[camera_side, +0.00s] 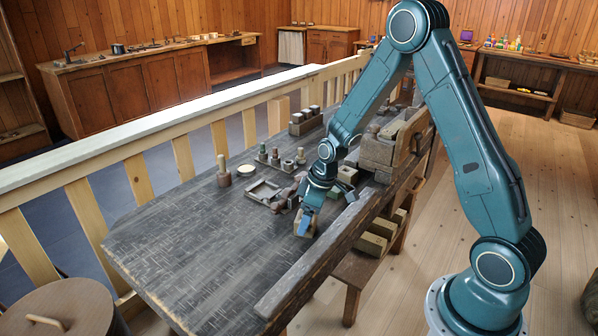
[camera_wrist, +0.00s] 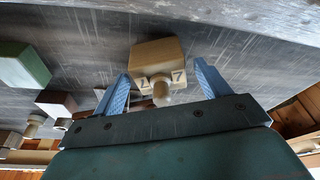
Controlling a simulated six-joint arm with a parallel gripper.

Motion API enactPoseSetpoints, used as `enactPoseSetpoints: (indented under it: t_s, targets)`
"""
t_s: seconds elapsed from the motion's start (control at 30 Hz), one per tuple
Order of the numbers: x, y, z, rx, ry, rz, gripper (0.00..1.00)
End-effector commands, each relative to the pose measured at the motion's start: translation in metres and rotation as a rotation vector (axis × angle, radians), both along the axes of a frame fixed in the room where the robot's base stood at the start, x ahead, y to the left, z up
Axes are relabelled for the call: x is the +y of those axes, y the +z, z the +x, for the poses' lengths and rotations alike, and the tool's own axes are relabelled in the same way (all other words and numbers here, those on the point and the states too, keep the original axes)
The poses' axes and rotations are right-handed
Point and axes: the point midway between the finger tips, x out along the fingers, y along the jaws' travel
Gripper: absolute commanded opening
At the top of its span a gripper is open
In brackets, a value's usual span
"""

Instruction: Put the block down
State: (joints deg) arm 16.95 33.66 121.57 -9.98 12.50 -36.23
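A light wooden block (camera_wrist: 158,53) with dark marks on its near face shows in the wrist view, with a small round knob-like piece (camera_wrist: 161,92) in front of it. In the side view the block (camera_side: 304,228) is on the dark table, below my gripper (camera_side: 305,212). In the wrist view my gripper (camera_wrist: 163,70) has its two blue fingers apart, one on each side of the block. Narrow gaps show between the fingertips and the block. The fingers partly cover the block in the side view.
A raised wooden beam (camera_side: 318,252) runs along the table's near edge, close to the block. Turned spools (camera_side: 275,157) and a shallow tray (camera_side: 263,191) stand farther back. A green block (camera_wrist: 24,66) lies left in the wrist view.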

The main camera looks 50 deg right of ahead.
Motion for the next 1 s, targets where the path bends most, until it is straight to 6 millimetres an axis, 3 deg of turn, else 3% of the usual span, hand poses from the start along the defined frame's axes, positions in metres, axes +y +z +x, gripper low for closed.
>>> enactPoseSetpoints:
  t_s: [0.47, 1.0]
  targets:
    - [-0.001, 0.014, -0.002, -0.002, 0.000, 0.000, 0.76]
    - [-0.008, 0.078, -0.018, -0.005, -0.001, -0.001, 0.76]
